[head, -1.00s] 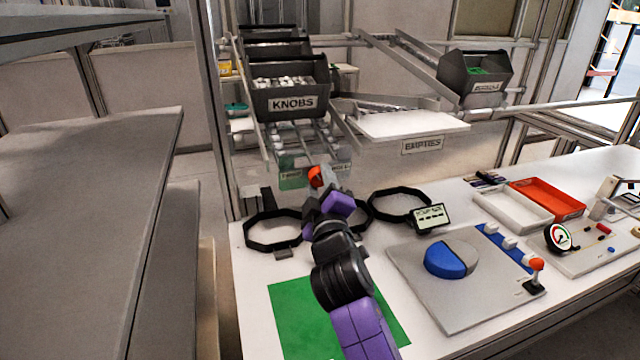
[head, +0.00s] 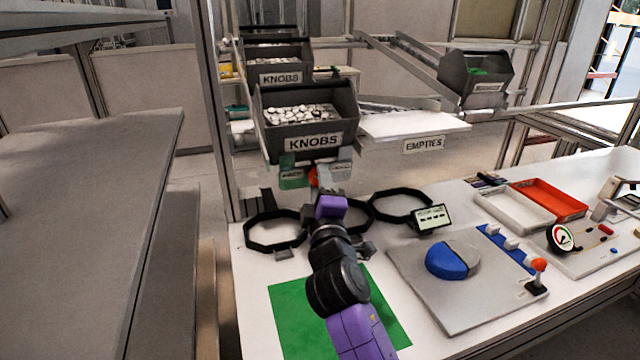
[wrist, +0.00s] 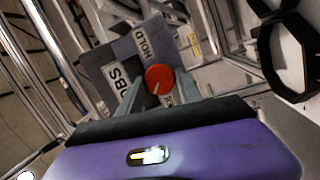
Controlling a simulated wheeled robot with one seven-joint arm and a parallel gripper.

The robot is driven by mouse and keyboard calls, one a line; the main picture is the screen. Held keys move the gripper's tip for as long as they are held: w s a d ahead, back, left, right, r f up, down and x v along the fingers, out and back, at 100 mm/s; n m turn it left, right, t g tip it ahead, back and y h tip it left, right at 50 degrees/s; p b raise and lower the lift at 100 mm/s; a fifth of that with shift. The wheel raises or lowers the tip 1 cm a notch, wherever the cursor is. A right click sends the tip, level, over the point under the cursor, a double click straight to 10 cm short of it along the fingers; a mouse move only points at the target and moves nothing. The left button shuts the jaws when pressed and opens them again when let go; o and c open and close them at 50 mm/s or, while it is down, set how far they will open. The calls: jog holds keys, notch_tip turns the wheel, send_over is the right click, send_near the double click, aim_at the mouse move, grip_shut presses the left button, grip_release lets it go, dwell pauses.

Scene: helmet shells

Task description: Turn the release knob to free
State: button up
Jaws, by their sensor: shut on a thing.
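The red release knob (wrist: 159,77) sits between the fingertips of my gripper (wrist: 160,85) in the wrist view, and my gripper is shut on it. A short white line on the knob's face points down and slightly left. A HOLD label (wrist: 147,42) is above the knob; another label below it is partly hidden. In the head view the knob (head: 313,177) shows as a small red patch beyond my gripper (head: 320,188), between a green plate (head: 293,179) and a grey plate. My gripper's fingers are mostly hidden there.
A KNOBS bin (head: 313,142) full of pale knobs sits just above my gripper, with another KNOBS bin (head: 280,78) behind it. Black octagonal rings (head: 275,245) lie on the white table near my arm. A grey panel with a blue disc (head: 447,262) is to the right.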

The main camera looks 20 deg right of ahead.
dwell(0.4)
jog(key=o, duration=1.4)
jog(key=shift+c, duration=0.2)
jog(key=shift+s, duration=0.1)
jog(key=v, duration=0.7)
jog(key=shift+s, duration=0.3)
jog(key=shift+a+f, duration=0.1)
